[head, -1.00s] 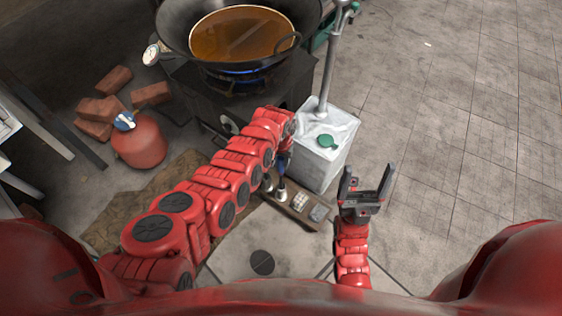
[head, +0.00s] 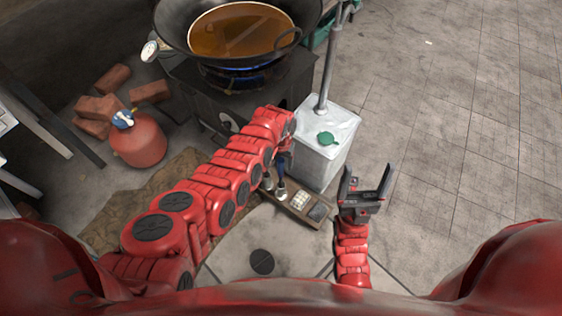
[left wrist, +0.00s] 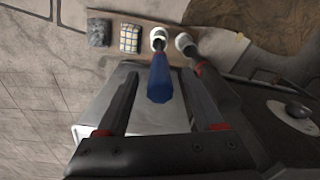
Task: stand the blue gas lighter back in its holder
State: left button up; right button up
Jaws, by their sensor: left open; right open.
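The blue gas lighter (left wrist: 160,80) stands between the spread fingers of my left gripper (left wrist: 165,72) in the left wrist view, apart from both. Its far end meets a pale round cup (left wrist: 158,38) on the wooden board; how deep it sits is hard to tell. A second metal cup (left wrist: 185,42) is beside it. In the head view the lighter (head: 285,178) shows just above the cups, and my left wrist and forearm partly hide the left gripper. My right gripper (head: 367,176) is open and empty, to the right of the board.
The board (head: 296,211) also carries a white gridded block and a dark block. A white canister (head: 318,165) with a green cap stands close behind. A wok (head: 172,30) of brown liquid sits on the lit stove. The floor at right is clear.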

pick_arm(q)
jog(key=shift+r+p, duration=0.35)
jog(key=shift+r, duration=0.15)
notch_tip(320, 180, up, 16)
jog(key=p, duration=0.4)
jog(key=shift+r, duration=0.2)
jog(key=shift+r, duration=0.1)
notch_tip(320, 180, up, 9)
jog(key=p, duration=0.7)
jog(key=shift+s, duration=0.1)
